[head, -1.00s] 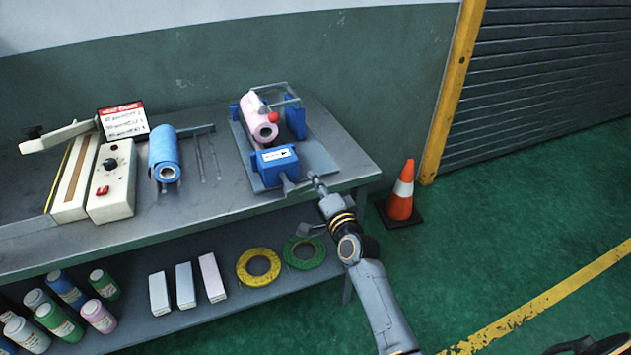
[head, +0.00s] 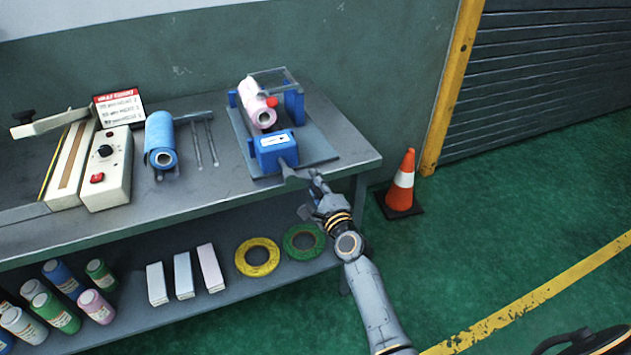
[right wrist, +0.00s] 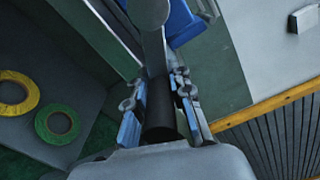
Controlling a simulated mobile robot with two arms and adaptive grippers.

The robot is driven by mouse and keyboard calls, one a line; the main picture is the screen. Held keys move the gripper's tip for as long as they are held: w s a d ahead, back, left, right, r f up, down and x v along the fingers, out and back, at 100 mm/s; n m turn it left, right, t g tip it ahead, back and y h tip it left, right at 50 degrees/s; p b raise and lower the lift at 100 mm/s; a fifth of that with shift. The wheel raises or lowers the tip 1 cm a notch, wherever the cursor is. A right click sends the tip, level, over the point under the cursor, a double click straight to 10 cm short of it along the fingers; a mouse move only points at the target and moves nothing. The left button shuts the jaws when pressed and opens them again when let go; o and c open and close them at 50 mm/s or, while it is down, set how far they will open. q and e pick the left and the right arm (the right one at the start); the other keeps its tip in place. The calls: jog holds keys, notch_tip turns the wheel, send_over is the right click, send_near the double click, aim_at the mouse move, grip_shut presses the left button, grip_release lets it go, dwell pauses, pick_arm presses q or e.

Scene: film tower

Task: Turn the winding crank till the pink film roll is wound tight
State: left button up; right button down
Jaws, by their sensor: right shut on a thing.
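The pink film roll (head: 254,104) lies on the winder (head: 318,148), a grey plate with blue blocks, at the right end of the bench. A grey winding crank (head: 287,170) sticks out from the front blue block (head: 275,150). My right gripper (head: 310,190) is at the crank, just off the bench's front edge. In the right wrist view my right gripper (right wrist: 158,108) is shut around the crank's dark handle (right wrist: 160,128), with the grey crank arm (right wrist: 154,45) beyond it. How tight the roll is wound cannot be told. My left gripper is not in view.
A blue roll (head: 160,137), metal rods and a white sealer (head: 108,170) stand left on the bench (head: 215,190). The lower shelf holds bottles, boxes, a yellow tape ring (head: 257,257) and a green one (head: 303,241). An orange cone (head: 401,184) stands right on open floor.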

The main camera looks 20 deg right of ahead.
jog(key=shift+s+a+f, duration=0.1)
jog(key=shift+a+f, duration=0.05)
jog(key=shift+f, duration=0.35)
jog(key=c, duration=1.2)
grip_release()
jog(key=shift+o, duration=0.2)
jog(key=shift+r, duration=0.2)
jog(key=s, duration=1.2)
jog(key=shift+d, duration=0.2)
